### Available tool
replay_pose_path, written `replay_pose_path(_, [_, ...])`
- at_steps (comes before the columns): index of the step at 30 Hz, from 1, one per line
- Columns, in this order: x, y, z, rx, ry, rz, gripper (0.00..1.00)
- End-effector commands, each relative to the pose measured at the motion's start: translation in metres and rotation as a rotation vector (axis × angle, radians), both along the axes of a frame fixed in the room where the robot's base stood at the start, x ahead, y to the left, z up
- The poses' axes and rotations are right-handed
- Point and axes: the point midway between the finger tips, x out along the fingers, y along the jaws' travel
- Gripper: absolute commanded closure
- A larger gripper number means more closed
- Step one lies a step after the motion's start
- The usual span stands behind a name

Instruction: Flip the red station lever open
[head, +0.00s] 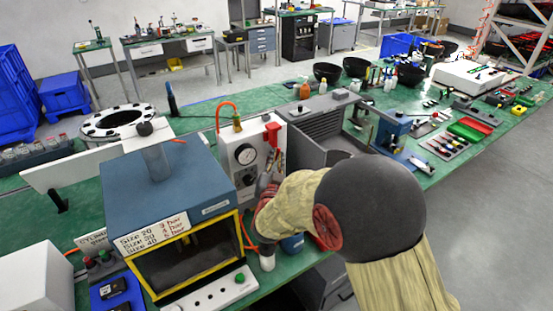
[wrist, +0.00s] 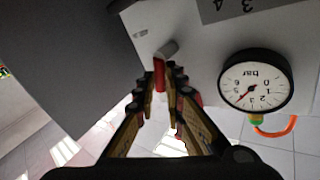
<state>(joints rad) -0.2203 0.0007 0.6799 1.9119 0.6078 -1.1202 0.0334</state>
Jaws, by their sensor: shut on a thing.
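The red station lever (wrist: 159,76) shows in the wrist view as a short red bar beside a grey round stub on the white station panel. My gripper (wrist: 163,82) has its fingertips closed around the lever's end. In the head view my gripper (head: 269,172) is at the right side of the white station box (head: 228,139), just right of the round pressure gauge (head: 245,154). The gauge also shows in the wrist view (wrist: 257,82).
A blue press with a yellow-framed opening (head: 170,185) stands left of the station. A grey louvred enclosure (head: 318,125) stands close behind my gripper. Orange hose (head: 227,108) loops above the box.

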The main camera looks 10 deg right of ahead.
Motion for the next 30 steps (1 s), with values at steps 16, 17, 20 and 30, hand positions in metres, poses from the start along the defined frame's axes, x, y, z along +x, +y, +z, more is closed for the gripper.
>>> replay_pose_path(16, [-0.0031,0.0089,-0.0078,-0.346,-0.113,0.000,1.00])
replay_pose_path(17, [-0.0031,0.0093,-0.0073,-0.358,-0.117,0.000,1.00])
replay_pose_path(20, [-0.0035,0.0101,-0.0062,-0.389,-0.126,0.000,1.00])
replay_pose_path(30, [-0.0037,0.0109,-0.0040,-0.404,-0.131,0.001,1.00])
